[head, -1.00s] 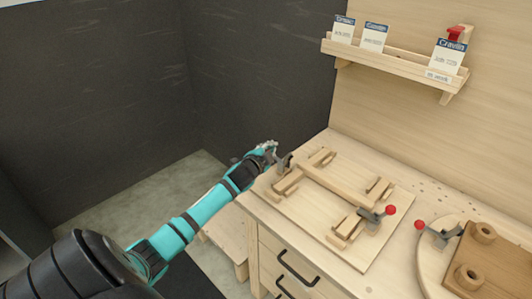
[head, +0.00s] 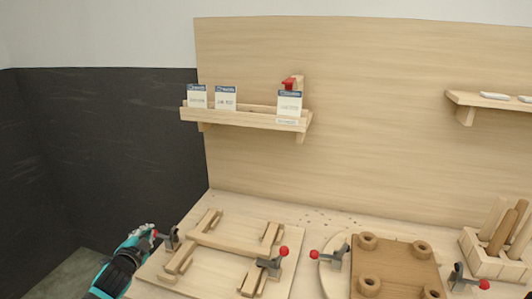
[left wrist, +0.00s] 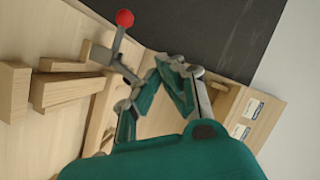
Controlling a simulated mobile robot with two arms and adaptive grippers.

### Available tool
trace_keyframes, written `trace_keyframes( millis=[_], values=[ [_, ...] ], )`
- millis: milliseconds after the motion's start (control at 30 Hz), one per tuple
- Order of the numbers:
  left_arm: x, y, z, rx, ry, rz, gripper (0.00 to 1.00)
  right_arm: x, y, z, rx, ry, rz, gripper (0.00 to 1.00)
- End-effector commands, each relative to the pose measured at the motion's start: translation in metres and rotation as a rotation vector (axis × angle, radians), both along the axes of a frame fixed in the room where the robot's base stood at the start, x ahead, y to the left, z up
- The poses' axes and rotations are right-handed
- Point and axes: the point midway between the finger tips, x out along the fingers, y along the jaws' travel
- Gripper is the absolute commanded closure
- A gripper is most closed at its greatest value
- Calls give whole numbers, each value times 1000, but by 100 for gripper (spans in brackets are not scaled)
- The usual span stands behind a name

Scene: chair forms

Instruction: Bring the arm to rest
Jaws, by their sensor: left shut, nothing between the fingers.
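My left gripper (head: 144,238) is at the lower left of the head view, next to a grey toggle clamp (head: 172,239) at the board's left corner. The clamp's red knob (head: 155,233) is right by the fingers; I cannot tell whether they touch. In the left wrist view my gripper (left wrist: 165,68) is shut and empty, with the clamp's grey lever (left wrist: 119,45) and red knob (left wrist: 124,18) just to the left of the fingers. My right gripper is not in view.
A light wooden fixture board (head: 207,272) lies on the bench, with a bar, blocks and a second red-knobbed clamp (head: 272,264). To its right are a brown seat piece (head: 395,265) and a peg rack (head: 485,265). A card shelf (head: 240,117) is on the back panel.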

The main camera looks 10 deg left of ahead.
Motion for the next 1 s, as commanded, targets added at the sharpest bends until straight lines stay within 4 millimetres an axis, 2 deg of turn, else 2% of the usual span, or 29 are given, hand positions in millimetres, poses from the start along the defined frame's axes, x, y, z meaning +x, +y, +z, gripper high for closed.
trace_keyframes(
  millis=[67,167,267,333,433,500,600,800,1000],
  values=[
    [-6,-10,-10,-23,20,0,100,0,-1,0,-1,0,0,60],
    [-25,-38,-37,-91,86,9,100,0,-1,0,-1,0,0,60],
    [-63,-82,-72,-202,196,34,100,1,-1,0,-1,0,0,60],
    [-98,-116,-95,-292,287,60,100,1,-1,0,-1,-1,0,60],
    [-151,-159,-117,-410,413,107,100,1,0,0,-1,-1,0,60],
    [-182,-181,-125,-473,484,137,100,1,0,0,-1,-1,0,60],
    [-218,-205,-129,-544,567,174,100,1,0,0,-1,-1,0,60],
    [-275,-239,-128,-651,695,239,100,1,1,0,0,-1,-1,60],
    [-324,-264,-120,-735,804,297,100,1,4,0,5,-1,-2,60]
  ],
)
